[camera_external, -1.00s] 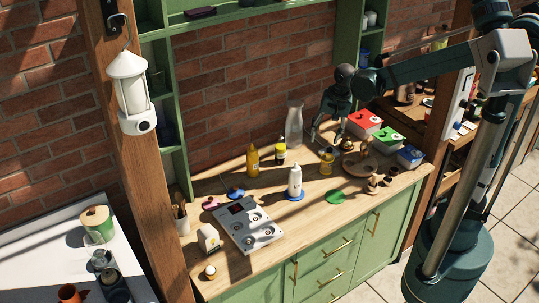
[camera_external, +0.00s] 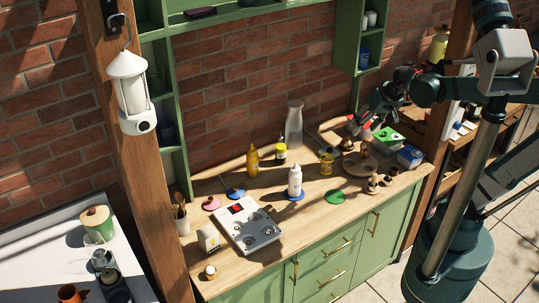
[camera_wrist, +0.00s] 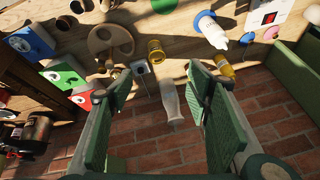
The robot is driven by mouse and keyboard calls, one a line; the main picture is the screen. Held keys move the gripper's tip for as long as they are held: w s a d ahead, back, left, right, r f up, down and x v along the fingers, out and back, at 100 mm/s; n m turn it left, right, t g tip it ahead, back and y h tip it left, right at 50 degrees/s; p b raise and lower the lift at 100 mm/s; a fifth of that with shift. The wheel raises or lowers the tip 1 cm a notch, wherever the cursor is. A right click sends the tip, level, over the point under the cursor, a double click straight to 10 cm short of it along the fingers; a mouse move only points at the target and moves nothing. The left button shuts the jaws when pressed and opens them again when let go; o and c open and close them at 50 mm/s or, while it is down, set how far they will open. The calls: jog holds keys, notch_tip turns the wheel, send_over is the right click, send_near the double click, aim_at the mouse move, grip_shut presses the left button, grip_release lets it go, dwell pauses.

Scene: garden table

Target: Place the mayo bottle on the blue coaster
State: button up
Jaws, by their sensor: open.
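The white mayo bottle (camera_external: 295,180) stands upright on the blue coaster (camera_external: 290,198) near the middle of the counter. In the wrist view the bottle (camera_wrist: 213,33) shows at the top right, with part of the blue coaster (camera_wrist: 199,17) beside its base. My gripper (camera_external: 357,126) is at the back right of the counter, near the boxes and well apart from the bottle. In the wrist view its fingers (camera_wrist: 157,85) are spread wide with nothing held between them.
A glass carafe (camera_external: 294,125), a yellow bottle (camera_external: 253,160) and a yellow can (camera_external: 327,161) stand near the bottle. A green coaster (camera_external: 335,197) and a pink coaster (camera_external: 210,203) lie flat. A white hob panel (camera_external: 251,232) is left of the bottle.

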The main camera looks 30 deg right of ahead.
jog(key=s+d+n+t, duration=0.2)
jog(key=s+d+n, duration=0.1)
jog(key=s+d, duration=0.2)
jog(key=shift+s+h, duration=0.3)
jog(key=shift+s, duration=0.75)
